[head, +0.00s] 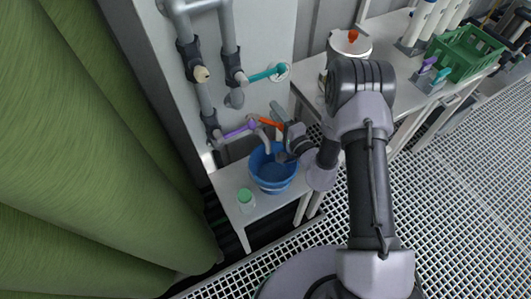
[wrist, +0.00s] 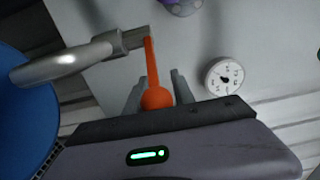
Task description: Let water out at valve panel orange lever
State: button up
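The orange lever (head: 270,122) is on the lower valve of the grey pipework in the head view. In the wrist view the orange lever (wrist: 152,65) runs from the metal valve body towards me and ends in a round knob. My gripper (wrist: 159,82) is at this knob, with one finger on each side and the fingers apart. Some space shows beside the lever; contact is not clear. In the head view my gripper (head: 284,122) is beside the valve, above the blue bucket (head: 272,178). The metal spout (wrist: 65,65) points towards the bucket (wrist: 25,125).
A purple lever (head: 240,131) and a teal lever (head: 264,75) are on nearby valves. A round gauge (wrist: 224,77) is right of the orange lever. A green-lidded jar (head: 246,201) stands left of the bucket. A white pot (head: 350,45) and green crate (head: 465,54) are on the right bench.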

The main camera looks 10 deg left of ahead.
aim_at(279, 124)
jog(key=s, duration=0.2)
jog(key=s+d, duration=0.1)
jog(key=s, duration=0.1)
jog(key=shift+s, duration=0.2)
jog(key=d+v, duration=0.1)
jog(key=v, duration=1.1)
jog(key=s+a+r+n+g+y, duration=0.25)
jog(key=a+r+g+y, duration=0.2)
jog(key=r, duration=0.35)
jog(key=s+a+r+n+g+y, duration=0.2)
jog(key=a+r+n+g+y, duration=0.3)
jog(key=r, duration=0.3)
jog(key=s+r+n+g+h, duration=0.3)
jog(key=s+g+h, duration=0.5)
jog(key=s, duration=0.5)
jog(key=shift+s+a+r+g+p, duration=0.3)
jog(key=shift+a+r+g, duration=0.05)
jog(key=shift+a+r, duration=0.1)
jog(key=shift+n, duration=0.25)
jog(key=shift+c, duration=0.2)
